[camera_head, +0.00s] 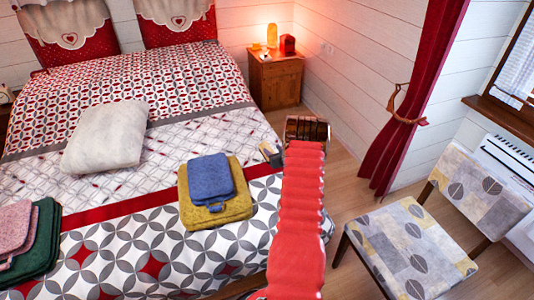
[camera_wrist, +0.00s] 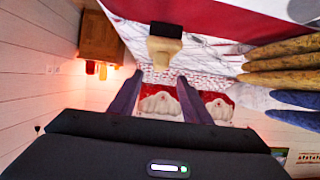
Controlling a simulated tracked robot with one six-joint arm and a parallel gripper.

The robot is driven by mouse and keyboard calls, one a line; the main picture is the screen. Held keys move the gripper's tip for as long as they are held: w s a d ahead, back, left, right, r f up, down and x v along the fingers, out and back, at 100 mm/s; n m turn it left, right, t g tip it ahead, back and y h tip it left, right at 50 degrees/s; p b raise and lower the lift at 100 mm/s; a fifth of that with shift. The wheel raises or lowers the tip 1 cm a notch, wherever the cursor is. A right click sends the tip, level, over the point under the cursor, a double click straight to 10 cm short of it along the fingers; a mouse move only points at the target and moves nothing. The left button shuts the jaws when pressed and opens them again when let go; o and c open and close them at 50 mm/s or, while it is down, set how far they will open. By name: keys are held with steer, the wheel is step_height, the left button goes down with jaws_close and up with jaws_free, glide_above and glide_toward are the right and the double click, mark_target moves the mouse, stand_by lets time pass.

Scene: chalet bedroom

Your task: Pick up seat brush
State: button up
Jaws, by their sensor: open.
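The seat brush (camera_head: 270,154) is a small tan and dark block at the right edge of the bed, just right of the folded yellow towel. In the wrist view the brush (camera_wrist: 164,47) shows a black part above a pale wooden part. My gripper (camera_wrist: 158,76) is open and empty in the wrist view, with its two dark fingers apart. The brush appears beyond the fingertips and roughly in line with the gap, not touching them. In the head view my red arm reaches up beside the brush, and the fingers cannot be made out there.
The bed (camera_head: 105,245) has a patterned cover. Folded blue (camera_head: 210,180) and yellow (camera_head: 215,214) towels lie left of the brush. A white cushion (camera_head: 105,137) lies farther left. A wooden nightstand (camera_head: 275,82) stands behind, and a chair (camera_head: 408,245) stands at the right.

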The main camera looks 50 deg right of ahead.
mark_target(268, 147)
stand_by(0.3)
steer(key=shift+x, duration=2.65)
steer(key=shift+s+f, duration=0.1)
steer(key=shift+f, duration=0.05)
steer(key=shift+c, duration=0.2)
jaws_close()
